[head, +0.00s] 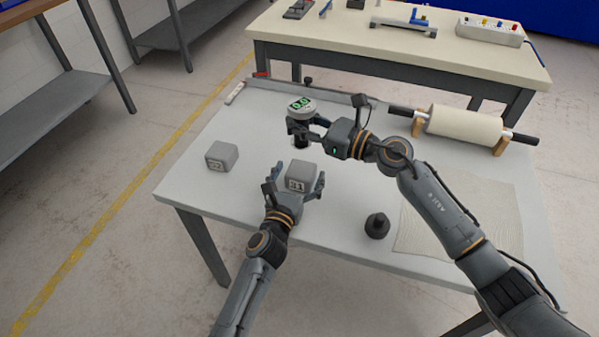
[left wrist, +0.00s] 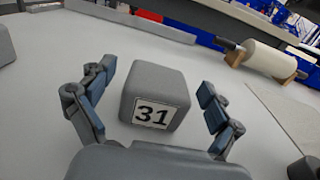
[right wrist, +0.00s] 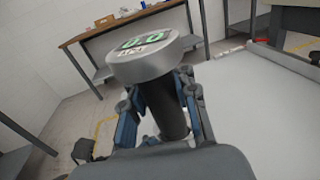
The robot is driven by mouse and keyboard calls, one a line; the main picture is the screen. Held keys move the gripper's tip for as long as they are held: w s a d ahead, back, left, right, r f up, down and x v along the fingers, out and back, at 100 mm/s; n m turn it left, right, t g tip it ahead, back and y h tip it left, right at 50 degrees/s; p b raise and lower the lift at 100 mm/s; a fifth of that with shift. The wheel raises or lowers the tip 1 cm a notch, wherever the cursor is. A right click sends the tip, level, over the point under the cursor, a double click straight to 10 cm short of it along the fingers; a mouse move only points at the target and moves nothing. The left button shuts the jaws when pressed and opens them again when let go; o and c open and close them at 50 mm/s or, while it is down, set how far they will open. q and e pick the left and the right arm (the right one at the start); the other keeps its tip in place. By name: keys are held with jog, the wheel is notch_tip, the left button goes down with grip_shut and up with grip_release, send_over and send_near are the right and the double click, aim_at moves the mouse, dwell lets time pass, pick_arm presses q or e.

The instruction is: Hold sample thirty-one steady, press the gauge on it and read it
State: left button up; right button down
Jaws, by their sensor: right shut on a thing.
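Sample thirty-one is a grey foam block (head: 301,177) with a "31" label, standing on the white table; it also shows in the left wrist view (left wrist: 157,92). My left gripper (head: 296,188) is open around it, with a finger on each side and visible gaps between fingers and block in the left wrist view. The gauge (head: 301,106) has a round head with a green "0.0" display, and fills much of the right wrist view (right wrist: 150,58). My right gripper (head: 312,128) is shut on its dark body and holds it upright, behind the block.
Another grey labelled block (head: 221,156) stands to the left on the white table (head: 225,205). A black knobbed weight (head: 377,226) and a thin pale sheet (head: 470,222) lie to the right. A roller (head: 465,124) on wooden supports stands at the back right.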

aim_at(296, 136)
pick_arm(q)
jog(key=c, duration=1)
pick_arm(e)
jog(key=shift+m+t+h, duration=0.3)
jog(key=shift+t, duration=0.1)
jog(key=shift+w+f, duration=0.1)
jog(key=shift+f, duration=4.05)
